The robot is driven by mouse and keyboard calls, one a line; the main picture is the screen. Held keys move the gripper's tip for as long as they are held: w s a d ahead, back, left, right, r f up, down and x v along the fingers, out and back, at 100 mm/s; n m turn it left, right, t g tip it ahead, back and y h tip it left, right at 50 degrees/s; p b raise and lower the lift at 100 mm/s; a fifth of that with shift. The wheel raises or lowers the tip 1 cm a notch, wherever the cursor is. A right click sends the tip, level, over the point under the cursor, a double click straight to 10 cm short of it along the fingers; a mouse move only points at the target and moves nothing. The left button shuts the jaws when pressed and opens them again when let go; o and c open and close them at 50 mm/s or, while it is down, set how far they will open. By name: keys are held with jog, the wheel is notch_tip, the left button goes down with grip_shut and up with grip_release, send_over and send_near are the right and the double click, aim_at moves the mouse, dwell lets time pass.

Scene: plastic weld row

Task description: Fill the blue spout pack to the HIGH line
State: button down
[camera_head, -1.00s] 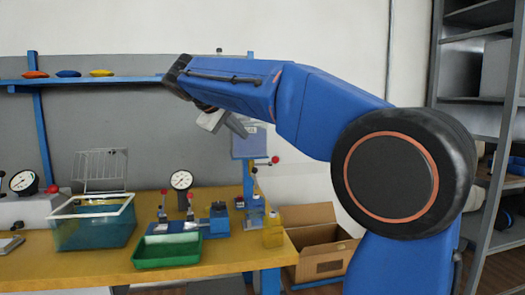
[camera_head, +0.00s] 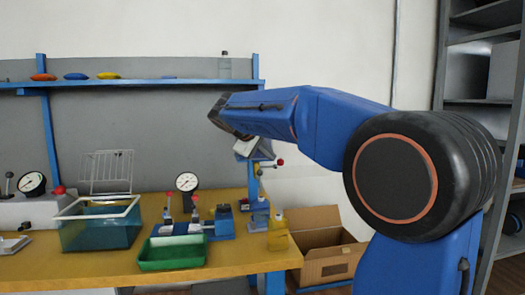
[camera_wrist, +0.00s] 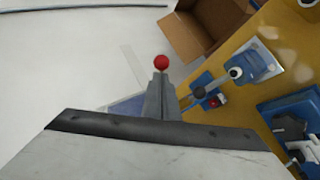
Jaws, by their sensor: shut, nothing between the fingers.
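In the head view the red knob (camera_head: 280,162) is right of the gripper. A small blue pack (camera_head: 76,76) lies on the shelf between an orange and a yellow one; I cannot tell whether it is the spout pack. No HIGH line is readable.
The yellow bench (camera_head: 215,265) holds a green tray (camera_head: 172,254), a teal-filled tank (camera_head: 100,234), a blue lever fixture (camera_head: 222,222), a gauge (camera_head: 187,182) and a yellow bottle (camera_head: 278,236). An open cardboard box (camera_head: 330,264) stands right of the bench. The wall shelf (camera_head: 130,84) runs above.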

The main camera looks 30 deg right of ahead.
jog(key=shift+s+d+f, duration=0.1)
jog(key=shift+d+f, duration=0.05)
dwell(0.4)
jog(key=shift+s+a+f+m+t+h, duration=0.1)
jog(key=shift+s+f+m+t+h, duration=0.2)
jog(key=shift+f, duration=0.4)
jog(key=shift+s+a+f+m+t+h, duration=0.1)
jog(key=shift+s+f+t, duration=0.2)
jog(key=shift+f+t, duration=0.25)
jog(key=shift+s+a+f+m+t+h, duration=0.1)
jog(key=shift+s+f+m+t+h, duration=0.15)
jog(key=shift+f, duration=0.55)
dwell(5.4)
